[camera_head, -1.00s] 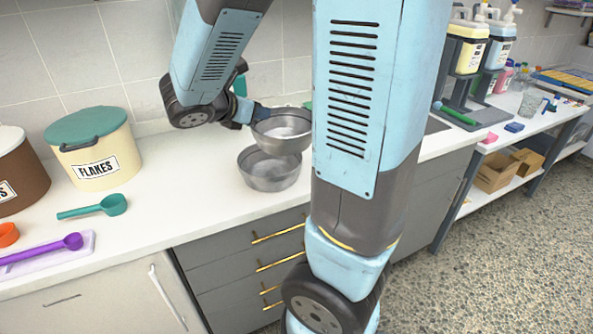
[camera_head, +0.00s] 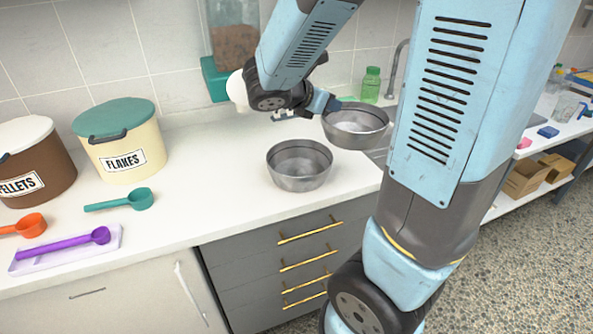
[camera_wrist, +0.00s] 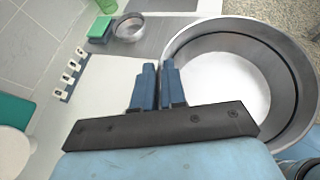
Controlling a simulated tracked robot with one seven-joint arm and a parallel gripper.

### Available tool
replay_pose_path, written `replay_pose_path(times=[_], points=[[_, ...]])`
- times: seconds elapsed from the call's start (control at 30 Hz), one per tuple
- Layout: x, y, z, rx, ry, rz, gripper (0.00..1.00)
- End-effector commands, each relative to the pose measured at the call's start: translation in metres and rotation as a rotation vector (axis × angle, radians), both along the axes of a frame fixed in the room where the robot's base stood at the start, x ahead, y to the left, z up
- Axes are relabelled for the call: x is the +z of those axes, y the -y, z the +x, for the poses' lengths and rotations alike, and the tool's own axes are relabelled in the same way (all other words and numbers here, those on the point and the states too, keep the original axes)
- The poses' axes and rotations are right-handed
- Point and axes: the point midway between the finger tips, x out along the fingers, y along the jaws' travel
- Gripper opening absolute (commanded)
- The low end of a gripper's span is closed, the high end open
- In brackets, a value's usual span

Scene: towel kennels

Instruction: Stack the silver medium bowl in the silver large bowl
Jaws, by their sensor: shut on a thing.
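My gripper (camera_wrist: 158,88) is shut on the rim of one silver bowl, which I take to be the medium bowl (camera_head: 357,139). In the head view my fingers meet its left rim, and it is held up to the right of and behind the other bowl. In the wrist view this held bowl (camera_wrist: 290,125) fills the right side, and its inside looks empty. The other silver bowl, which I take to be the large bowl (camera_head: 299,176), stands upright and empty on the white counter. The two bowls look close in size and are apart.
On the counter's left are a FLAKES tub (camera_head: 124,145), a brown PELLETS tub (camera_head: 35,165) and several scoops, one of them teal (camera_head: 139,198). A green bottle (camera_head: 371,85) stands by the tap behind the held bowl. Counter left of the standing bowl is clear.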

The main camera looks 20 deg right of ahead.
Motion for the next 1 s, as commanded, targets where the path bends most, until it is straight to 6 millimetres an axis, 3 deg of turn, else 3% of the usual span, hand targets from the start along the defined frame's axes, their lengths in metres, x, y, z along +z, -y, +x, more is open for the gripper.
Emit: replay_pose_path(times=[0.63,1.0], points=[[-0.041,-0.059,0.070,0.003,-0.003,-0.002,0.00],[-0.084,-0.082,0.097,0.002,-0.002,-0.001,0.00]])
